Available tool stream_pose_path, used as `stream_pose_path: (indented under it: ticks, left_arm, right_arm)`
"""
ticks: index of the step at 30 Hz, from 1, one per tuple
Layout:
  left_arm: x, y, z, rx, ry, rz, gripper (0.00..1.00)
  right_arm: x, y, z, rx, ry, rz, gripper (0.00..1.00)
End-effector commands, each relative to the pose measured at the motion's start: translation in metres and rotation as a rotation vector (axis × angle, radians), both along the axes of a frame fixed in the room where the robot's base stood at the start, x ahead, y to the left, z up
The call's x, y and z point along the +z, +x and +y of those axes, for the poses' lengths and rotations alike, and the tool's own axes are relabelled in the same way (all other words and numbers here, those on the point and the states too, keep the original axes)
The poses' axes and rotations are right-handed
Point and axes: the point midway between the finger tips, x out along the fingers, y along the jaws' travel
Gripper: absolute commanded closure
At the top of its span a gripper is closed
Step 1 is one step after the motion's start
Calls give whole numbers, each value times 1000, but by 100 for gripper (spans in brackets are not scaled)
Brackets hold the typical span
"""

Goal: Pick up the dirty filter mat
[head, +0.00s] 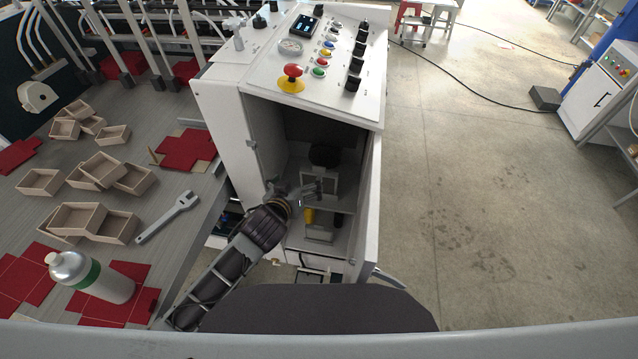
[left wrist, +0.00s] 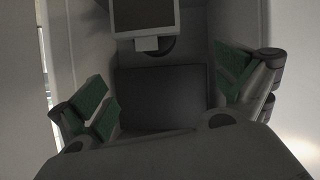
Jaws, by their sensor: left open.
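A grey filter mat in a pale frame (head: 317,176) seems to stand upright inside the open cabinet. In the left wrist view, a framed greyish panel with a small pale tab (left wrist: 146,14) shows at the top edge and is partly cut off; I cannot tell for sure that it is the dirty mat. My left gripper (head: 310,190) reaches into the cabinet, close in front of the frame. In the left wrist view its green-padded fingers (left wrist: 166,92) are wide apart with nothing between them. My right gripper is not in view.
The cabinet's white side walls (head: 226,130) closely flank my left arm. A control panel with a red emergency button (head: 291,75) lies above the opening. A yellow item (head: 309,216) sits low inside. The bench (head: 165,185) at left holds wooden boxes, a wrench (head: 168,217) and a bottle (head: 92,277).

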Motion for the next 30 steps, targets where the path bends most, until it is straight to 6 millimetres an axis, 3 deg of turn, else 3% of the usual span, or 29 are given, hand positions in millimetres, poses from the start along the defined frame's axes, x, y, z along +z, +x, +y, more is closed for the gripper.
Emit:
stream_pose_path:
  ticks: [19, 30]
  left_arm:
    - [-2, 2, 0, 32, -56, 20, 0]
    - [-14, 27, -7, 32, -54, 18, 0]
  right_arm:
    - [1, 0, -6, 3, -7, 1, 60]
    - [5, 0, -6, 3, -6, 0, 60]
